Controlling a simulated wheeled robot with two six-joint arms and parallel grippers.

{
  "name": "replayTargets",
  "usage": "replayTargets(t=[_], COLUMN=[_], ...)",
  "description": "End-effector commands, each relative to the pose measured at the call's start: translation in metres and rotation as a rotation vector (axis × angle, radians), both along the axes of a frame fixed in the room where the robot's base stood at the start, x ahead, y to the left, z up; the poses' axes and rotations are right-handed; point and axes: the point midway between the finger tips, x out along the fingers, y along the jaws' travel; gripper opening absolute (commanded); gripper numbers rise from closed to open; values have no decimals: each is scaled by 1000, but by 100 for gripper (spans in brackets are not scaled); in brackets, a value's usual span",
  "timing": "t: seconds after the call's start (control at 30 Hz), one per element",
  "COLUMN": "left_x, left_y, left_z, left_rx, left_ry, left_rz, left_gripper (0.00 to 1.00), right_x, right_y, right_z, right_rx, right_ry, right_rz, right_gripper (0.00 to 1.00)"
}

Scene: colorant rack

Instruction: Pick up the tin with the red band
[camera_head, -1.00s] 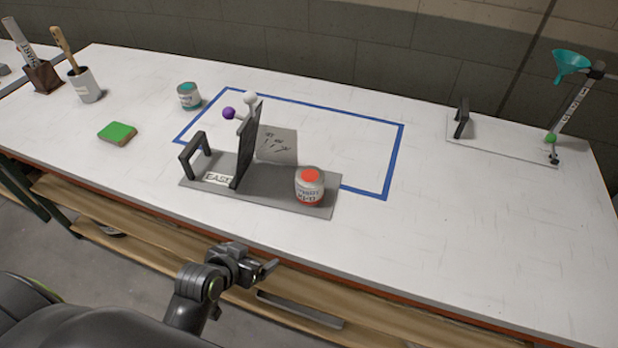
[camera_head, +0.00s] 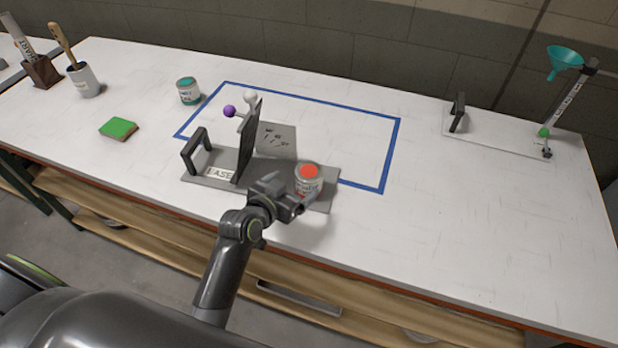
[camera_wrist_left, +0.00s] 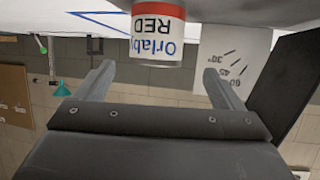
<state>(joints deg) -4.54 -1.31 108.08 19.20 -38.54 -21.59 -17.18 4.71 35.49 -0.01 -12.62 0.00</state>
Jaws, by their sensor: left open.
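The tin with the red band (camera_head: 308,177) has an orange-red top and stands upright on the right end of the grey easel base (camera_head: 325,201). Its lower part is partly hidden by my left gripper (camera_head: 290,190). That gripper is open and empty at the near side of the tin. In the left wrist view, which is upside down, the tin (camera_wrist_left: 158,40) with its "RED" label lies ahead, between the lines of the two spread fingers (camera_wrist_left: 160,75). The fingertips look short of it. My right gripper is not in view.
The dark easel panel (camera_head: 246,145) rises left of the tin, with a black handle (camera_head: 198,150) further left. A teal-topped tin (camera_head: 188,92) and a green sponge (camera_head: 118,128) lie left. A funnel stand (camera_head: 565,100) is at far right. The table's right front is clear.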

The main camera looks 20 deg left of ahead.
Motion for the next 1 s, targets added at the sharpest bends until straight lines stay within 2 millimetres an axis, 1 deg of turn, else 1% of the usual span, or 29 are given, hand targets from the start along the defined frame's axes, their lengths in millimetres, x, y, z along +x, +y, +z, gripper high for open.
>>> replayTargets(t=[0.03,0.13,0.47,0.67,0.8,1.0], left_x=[7,17,31,50,63,70], left_y=[-2,-4,-8,-17,-20,-21], left_z=[-1,-6,-12,-20,-27,-31], left_rx=[0,0,-1,-1,1,1], left_ry=[2,1,2,2,1,1], left_rz=[-1,0,-1,-1,0,1], left_gripper=[90,90,90,90,90,90], right_x=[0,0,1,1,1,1], right_y=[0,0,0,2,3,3], right_z=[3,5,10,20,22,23], right_rx=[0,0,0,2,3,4], right_ry=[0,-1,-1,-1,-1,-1], right_rz=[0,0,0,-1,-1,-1], right_gripper=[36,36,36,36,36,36])
